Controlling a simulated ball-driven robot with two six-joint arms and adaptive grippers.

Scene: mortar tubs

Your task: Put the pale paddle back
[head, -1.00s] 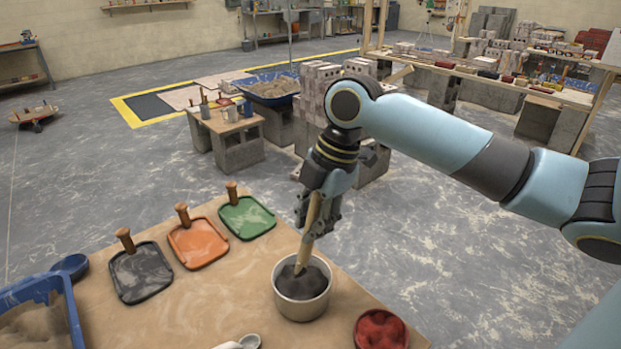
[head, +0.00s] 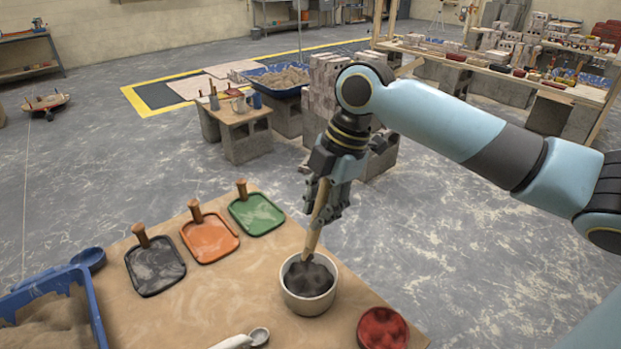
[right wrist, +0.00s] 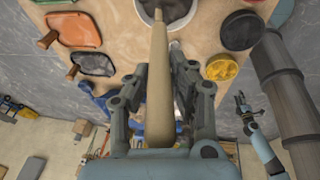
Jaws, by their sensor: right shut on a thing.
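The pale paddle (head: 316,229) is a light wooden stick. It leans in a pale round tub (head: 308,304) of dark mortar, its lower end in or at the mortar. My right gripper (head: 325,212) is shut on the upper part of the paddle, above the tub. In the right wrist view the paddle (right wrist: 158,85) runs between the fingers of the gripper (right wrist: 160,90) toward the tub (right wrist: 168,16). Whether the paddle's tip is sunk in the mortar is hard to tell. My left gripper is not seen in the head view.
Black (head: 155,266), orange (head: 210,238) and green (head: 256,213) trays with wooden handles lie left of the tub. A red-filled tub (head: 383,328) stands to the right, a scoop (head: 258,336) in front. A blue sand bin (head: 92,305) is at the left. The wrist view shows a yellow-filled tub (right wrist: 222,68).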

